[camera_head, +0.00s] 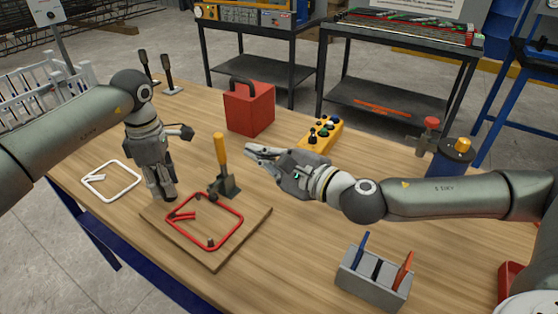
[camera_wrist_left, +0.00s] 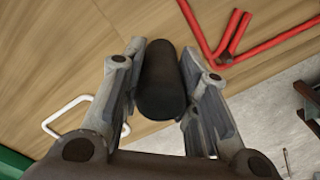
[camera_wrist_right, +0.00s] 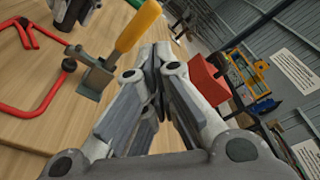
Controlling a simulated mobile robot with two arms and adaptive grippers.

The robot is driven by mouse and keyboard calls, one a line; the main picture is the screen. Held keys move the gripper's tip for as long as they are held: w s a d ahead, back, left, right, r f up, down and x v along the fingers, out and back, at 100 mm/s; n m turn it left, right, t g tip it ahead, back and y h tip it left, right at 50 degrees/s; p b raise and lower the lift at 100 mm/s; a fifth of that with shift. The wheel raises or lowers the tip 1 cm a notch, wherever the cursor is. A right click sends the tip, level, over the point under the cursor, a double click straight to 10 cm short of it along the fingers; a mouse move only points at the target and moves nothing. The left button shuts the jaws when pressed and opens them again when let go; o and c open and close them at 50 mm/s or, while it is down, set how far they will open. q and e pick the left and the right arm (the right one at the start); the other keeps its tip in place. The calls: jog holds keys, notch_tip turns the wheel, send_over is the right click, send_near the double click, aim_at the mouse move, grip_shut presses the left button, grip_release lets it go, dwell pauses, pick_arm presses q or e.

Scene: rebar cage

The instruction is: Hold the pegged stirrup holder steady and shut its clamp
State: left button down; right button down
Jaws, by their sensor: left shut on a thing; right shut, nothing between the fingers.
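The holder is a wooden board (camera_head: 212,256) on the bench with several dark pegs. A red bent stirrup (camera_head: 203,245) lies on it around the pegs. The clamp (camera_head: 226,187) stands at the board's far edge, its yellow handle (camera_head: 220,150) pointing up. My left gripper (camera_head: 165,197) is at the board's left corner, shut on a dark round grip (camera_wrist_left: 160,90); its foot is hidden. My right gripper (camera_head: 250,151) is shut and empty, right of the yellow handle and apart from it. In the right wrist view the yellow handle (camera_wrist_right: 138,27) is left of the fingertips.
A white stirrup (camera_head: 110,194) lies left of the board. A red box (camera_head: 249,108) and a yellow block with knobs (camera_head: 320,134) stand behind. A grey tool caddy (camera_head: 372,284) is at the front right. Bench between board and caddy is clear.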

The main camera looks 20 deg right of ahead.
jog(key=shift+v, duration=2.4)
pick_arm(q)
jog(key=c, duration=1)
grip_release()
jog(key=shift+c, duration=0.2)
jog(key=shift+r, duration=0.15)
